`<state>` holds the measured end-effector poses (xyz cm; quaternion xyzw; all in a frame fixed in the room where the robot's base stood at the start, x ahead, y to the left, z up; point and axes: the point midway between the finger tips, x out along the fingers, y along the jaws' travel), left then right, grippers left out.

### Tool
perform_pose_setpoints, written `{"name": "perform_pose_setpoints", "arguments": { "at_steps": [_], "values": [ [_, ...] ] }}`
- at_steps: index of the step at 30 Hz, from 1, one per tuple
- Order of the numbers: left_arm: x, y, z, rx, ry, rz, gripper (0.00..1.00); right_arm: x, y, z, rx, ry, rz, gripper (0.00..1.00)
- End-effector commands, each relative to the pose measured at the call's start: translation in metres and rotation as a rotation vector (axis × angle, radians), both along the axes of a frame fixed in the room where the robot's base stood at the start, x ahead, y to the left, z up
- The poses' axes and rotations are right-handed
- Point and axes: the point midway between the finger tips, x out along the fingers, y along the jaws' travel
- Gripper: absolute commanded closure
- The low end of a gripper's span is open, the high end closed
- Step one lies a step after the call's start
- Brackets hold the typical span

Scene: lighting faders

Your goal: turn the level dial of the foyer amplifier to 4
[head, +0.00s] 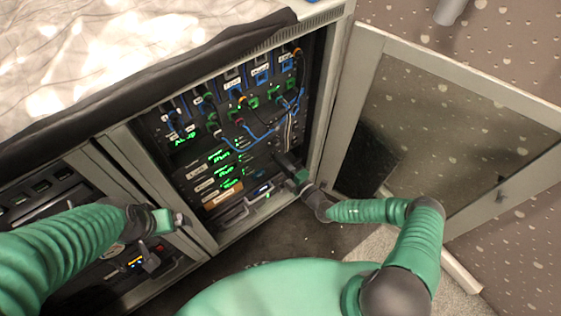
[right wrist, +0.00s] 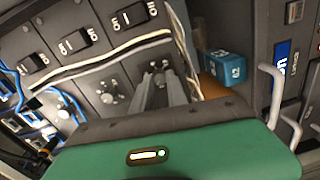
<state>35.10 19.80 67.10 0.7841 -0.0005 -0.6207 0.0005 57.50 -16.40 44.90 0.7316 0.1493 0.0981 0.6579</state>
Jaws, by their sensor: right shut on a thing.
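An equipment rack (head: 203,247) holds panels with blue cables and green displays (head: 218,156). Their labels are too small to read, so I cannot tell which unit is the foyer amplifier. My right gripper (head: 284,163) reaches into the rack's lower right part. In the right wrist view, its fingers (right wrist: 163,88) are shut on a small silver knob (right wrist: 158,66) on a dark panel. The fingers partly hide the knob, and its setting cannot be read. Other small knobs (right wrist: 108,97) sit to its left. My left gripper (head: 163,221) is by the left bay; its jaws are unclear.
The rack's glazed door (head: 350,100) stands open at the right. Pale cables (right wrist: 105,55) run across the panel close to my right fingers. A blue box-like part (right wrist: 225,66) and a white handle (right wrist: 276,100) are right of them. Dark cloth (head: 130,96) edges the rack top.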

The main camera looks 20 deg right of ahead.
Motion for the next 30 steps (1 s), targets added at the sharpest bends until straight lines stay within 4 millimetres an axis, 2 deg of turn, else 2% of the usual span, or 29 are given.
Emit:
{"name": "perform_pose_setpoints", "arguments": {
  "at_steps": [12,27,28,30],
  "values": [
    [0.0,0.0,-0.0048,0.0,0.0,0.0,0.0,-0.0001,-0.0044,-0.0045,0.164,0.069,-0.008,1.0],
    [0.0001,0.0,-0.005,0.0,0.0,0.0,0.0,-0.0003,-0.0046,-0.0049,0.182,0.077,-0.007,1.0],
    [0.0,0.0,-0.005,0.0,0.0,0.0,0.0,-0.0003,-0.0046,-0.005,0.182,0.077,-0.007,0.8],
    [0.0,0.0,-0.005,0.0,0.0,0.0,0.0,-0.0002,-0.0043,-0.0046,0.182,0.076,-0.007,0.71]
  ]
}}
